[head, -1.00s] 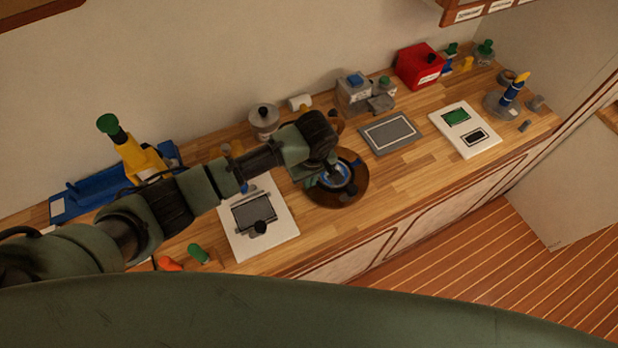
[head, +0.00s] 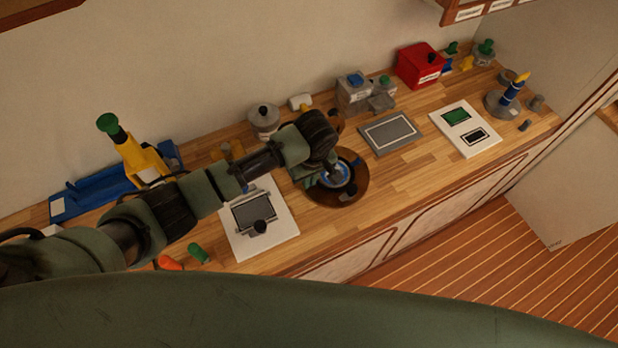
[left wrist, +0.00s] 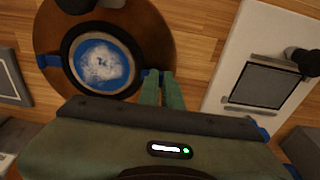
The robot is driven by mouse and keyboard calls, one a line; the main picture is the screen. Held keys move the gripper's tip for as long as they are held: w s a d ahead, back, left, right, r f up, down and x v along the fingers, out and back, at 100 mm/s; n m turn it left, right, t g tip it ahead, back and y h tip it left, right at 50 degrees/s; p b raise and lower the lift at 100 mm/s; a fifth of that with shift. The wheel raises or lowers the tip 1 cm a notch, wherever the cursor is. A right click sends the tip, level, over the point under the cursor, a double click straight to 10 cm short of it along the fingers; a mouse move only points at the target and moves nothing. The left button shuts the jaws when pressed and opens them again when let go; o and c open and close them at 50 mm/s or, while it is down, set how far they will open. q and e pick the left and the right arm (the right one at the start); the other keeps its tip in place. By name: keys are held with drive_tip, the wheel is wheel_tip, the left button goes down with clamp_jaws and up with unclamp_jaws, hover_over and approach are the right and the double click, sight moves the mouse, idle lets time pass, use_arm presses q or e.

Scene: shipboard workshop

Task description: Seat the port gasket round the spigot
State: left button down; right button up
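The spigot, with a blue and white face (left wrist: 103,65), stands on a round brown base (left wrist: 157,40). A black ring (left wrist: 66,45), apparently the port gasket, lies around the blue face in the left wrist view and looks roughly concentric with it. I cannot tell how deep it sits. Small blue tabs show at its left and right sides. My left gripper (left wrist: 161,76) has its green fingertips close together by the right tab. I cannot tell whether they pinch it. In the head view, my left gripper (head: 333,178) is over the round base (head: 352,192) and partly hides the ring.
A white board with a grey plate (head: 283,222) lies left of the round base. A grey framed panel (head: 390,133) and another white board (head: 480,142) lie to the right. Jars, a grey block and a red box (head: 420,66) line the wall. Bare wood lies right of the base.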

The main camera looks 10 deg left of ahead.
use_arm(q)
drive_tip(key=c, duration=1.5)
unclamp_jaws()
drive_tip(key=shift+r, duration=0.1)
drive_tip(key=shift+d+r, duration=0.1)
drive_tip(key=shift+r, duration=0.05)
drive_tip(key=r, duration=0.2)
drive_tip(key=r+b, duration=0.1)
drive_tip(key=r, duration=0.4)
drive_tip(key=shift+s+r+b, duration=0.15)
drive_tip(key=shift+s+b, duration=0.25)
drive_tip(key=shift+s, duration=0.15)
